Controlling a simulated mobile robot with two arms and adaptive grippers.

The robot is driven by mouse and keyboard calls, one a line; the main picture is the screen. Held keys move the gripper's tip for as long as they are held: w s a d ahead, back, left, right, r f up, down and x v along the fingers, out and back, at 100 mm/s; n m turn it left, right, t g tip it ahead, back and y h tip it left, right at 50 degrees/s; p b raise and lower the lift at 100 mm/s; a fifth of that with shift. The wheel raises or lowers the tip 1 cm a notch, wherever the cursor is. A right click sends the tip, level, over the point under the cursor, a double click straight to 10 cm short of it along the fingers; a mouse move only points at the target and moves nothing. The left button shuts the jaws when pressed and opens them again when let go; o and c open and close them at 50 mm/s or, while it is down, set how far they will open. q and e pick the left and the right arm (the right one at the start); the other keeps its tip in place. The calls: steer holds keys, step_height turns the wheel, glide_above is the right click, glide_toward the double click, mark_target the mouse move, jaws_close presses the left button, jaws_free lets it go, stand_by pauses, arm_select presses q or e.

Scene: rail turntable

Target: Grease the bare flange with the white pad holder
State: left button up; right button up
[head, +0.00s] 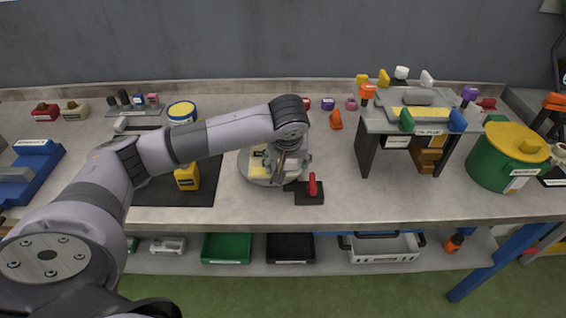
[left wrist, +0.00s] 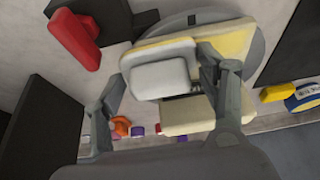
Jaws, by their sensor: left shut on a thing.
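My left gripper (head: 280,168) is low over the grey round turntable (head: 247,176) on the bench. In the left wrist view my left gripper (left wrist: 165,72) is shut on the white pad holder (left wrist: 160,77), which sits between its fingers. A yellow-topped piece (left wrist: 185,44) lies just beyond the holder on the turntable (left wrist: 262,45). I cannot tell whether the holder touches it. A cream block (left wrist: 190,117) shows beside the holder. The flange cannot be told apart clearly, as the gripper and holder cover much of the turntable. My right gripper is not in view.
A red lever (head: 312,185) on a black base (head: 308,198) stands just right of the turntable. A yellow container (head: 187,178) stands on the dark mat (head: 150,192) to the left. A raised grey stand (head: 368,120) and a green pot (head: 492,165) are farther right.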

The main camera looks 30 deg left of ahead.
mark_target(263, 168)
arm_select(q)
steer(key=shift+s+a, duration=0.1)
steer(key=shift+a, duration=0.05)
steer(key=shift+s+a+f+b, duration=0.1)
steer(key=shift+s+a+b, duration=0.2)
steer(key=shift+s+a, duration=0.35)
steer(key=shift+a, duration=0.1)
steer(key=shift+a, duration=0.15)
steer(key=shift+s+a, duration=0.4)
steer(key=shift+a, duration=0.35)
steer(key=shift+s+a+r+b, duration=0.2)
steer(key=shift+s+a+b, duration=0.3)
steer(key=shift+a, duration=0.3)
